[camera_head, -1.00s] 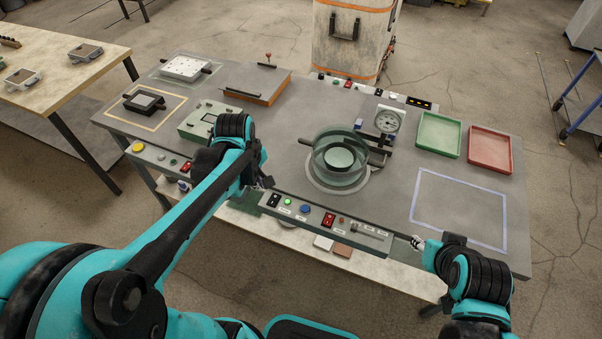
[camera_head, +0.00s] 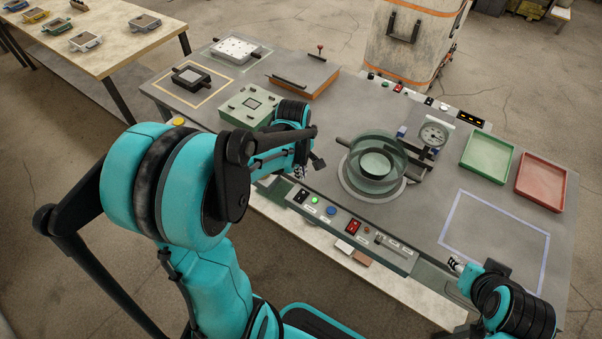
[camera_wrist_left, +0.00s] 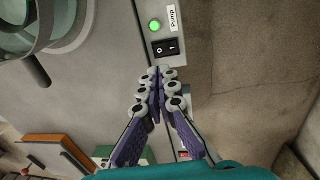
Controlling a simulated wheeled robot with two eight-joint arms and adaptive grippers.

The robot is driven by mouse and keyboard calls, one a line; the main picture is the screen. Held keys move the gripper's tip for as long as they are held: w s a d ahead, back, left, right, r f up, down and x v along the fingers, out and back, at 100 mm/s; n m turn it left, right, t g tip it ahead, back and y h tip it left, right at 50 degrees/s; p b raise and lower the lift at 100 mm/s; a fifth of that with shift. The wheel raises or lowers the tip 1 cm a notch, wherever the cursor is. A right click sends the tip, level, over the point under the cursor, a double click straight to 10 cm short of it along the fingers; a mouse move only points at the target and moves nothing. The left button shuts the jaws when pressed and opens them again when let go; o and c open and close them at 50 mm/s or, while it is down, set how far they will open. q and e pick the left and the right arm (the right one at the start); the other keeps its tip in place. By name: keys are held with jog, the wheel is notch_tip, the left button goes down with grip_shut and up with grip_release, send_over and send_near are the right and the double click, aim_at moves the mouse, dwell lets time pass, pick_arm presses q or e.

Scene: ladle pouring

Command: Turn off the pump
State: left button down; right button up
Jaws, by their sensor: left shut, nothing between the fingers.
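The black pump rocker switch (camera_wrist_left: 166,48) sits on the grey front control panel, beside a "Pump" label (camera_wrist_left: 174,17) and a bright green light (camera_wrist_left: 154,25). In the head view the same switch (camera_head: 301,196) is at the panel's left end, with the green light (camera_head: 315,199) to its right. My left gripper (camera_wrist_left: 161,74) is shut and empty, its fingertips just short of the switch in the wrist view. In the head view the left gripper (camera_head: 300,172) is just behind the panel's left end. My right gripper (camera_head: 455,264) is near the table's front right edge; its opening is unclear.
A blue button (camera_head: 331,210) and a red switch (camera_head: 352,227) share the panel. A glass vessel (camera_head: 354,172) stands behind it, with a dial gauge (camera_head: 434,134) nearby. Green (camera_head: 488,157) and red (camera_head: 541,182) trays lie at the right. A green box (camera_head: 247,106) is left of my gripper.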

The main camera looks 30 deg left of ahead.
aim_at(303, 193)
pick_arm(q)
jog(key=f+b, duration=0.1)
jog(key=f, duration=0.2)
jog(key=w+f+b, duration=0.1)
jog(key=f, duration=0.2)
jog(key=f+b, duration=0.2)
jog(key=f, duration=0.2)
jog(key=shift+w+f, duration=0.1)
jog(key=shift+w, duration=0.05)
jog(key=shift+w+f+b, duration=0.15)
jog(key=shift+f+b, duration=0.2)
jog(key=shift+f, duration=0.1)
jog(key=shift+d+r, duration=0.1)
jog(key=shift+r, duration=0.05)
jog(key=shift+s, duration=0.2)
